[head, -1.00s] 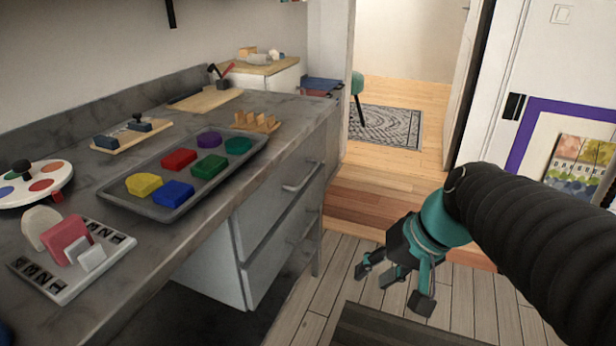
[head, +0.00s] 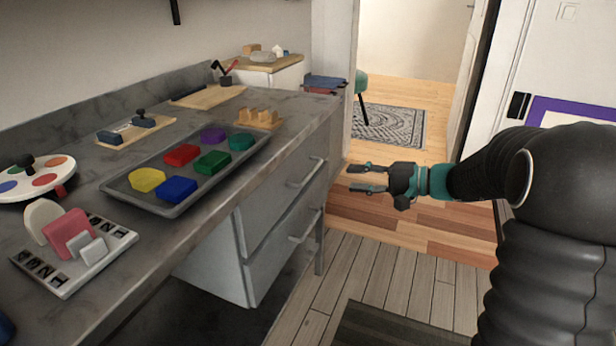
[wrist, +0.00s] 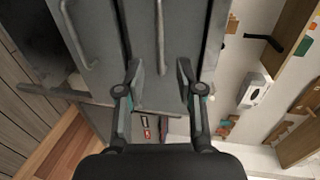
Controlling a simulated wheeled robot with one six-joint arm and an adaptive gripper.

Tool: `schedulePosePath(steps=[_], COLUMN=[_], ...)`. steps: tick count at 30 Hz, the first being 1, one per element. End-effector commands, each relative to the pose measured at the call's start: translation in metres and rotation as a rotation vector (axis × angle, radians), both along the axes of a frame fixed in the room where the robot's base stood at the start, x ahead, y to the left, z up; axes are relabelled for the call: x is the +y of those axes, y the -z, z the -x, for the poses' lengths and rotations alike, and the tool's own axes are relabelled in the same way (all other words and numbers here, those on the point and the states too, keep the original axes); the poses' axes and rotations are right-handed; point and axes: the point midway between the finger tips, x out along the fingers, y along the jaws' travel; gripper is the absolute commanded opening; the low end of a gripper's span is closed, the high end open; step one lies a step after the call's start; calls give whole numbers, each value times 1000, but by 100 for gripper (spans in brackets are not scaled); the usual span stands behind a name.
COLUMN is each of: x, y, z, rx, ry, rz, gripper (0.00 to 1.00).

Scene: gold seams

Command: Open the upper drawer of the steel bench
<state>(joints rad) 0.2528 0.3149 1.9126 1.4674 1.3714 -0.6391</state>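The steel bench (head: 240,205) stands at the left of the head view, with two grey drawers under its top. The upper drawer (head: 268,205) looks shut and has a bar handle (head: 306,173). My gripper (head: 367,178) is open and empty, to the right of this handle and apart from it, with its fingers pointing left. In the wrist view the upper handle (wrist: 160,45) lies ahead, in line with the gap between my open fingers (wrist: 159,75). The lower drawer's handle (wrist: 76,36) shows to the left there.
On the bench top are a grey tray (head: 137,197) of coloured blocks, a wooden rack (head: 258,118) and a round palette (head: 60,180). The floor (head: 400,270) beside the drawers is clear.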

Motion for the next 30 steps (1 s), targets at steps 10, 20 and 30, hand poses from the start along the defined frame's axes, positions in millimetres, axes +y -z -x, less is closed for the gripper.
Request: schedulePosePath(steps=[10, 20, 30], x=[58, 106, 119], y=[12, 23, 26], z=[-19, -36, -42], rx=[3, 3, 1], ry=[-6, -4, -1], rz=[2, 2, 3], gripper=[37, 37, 37])
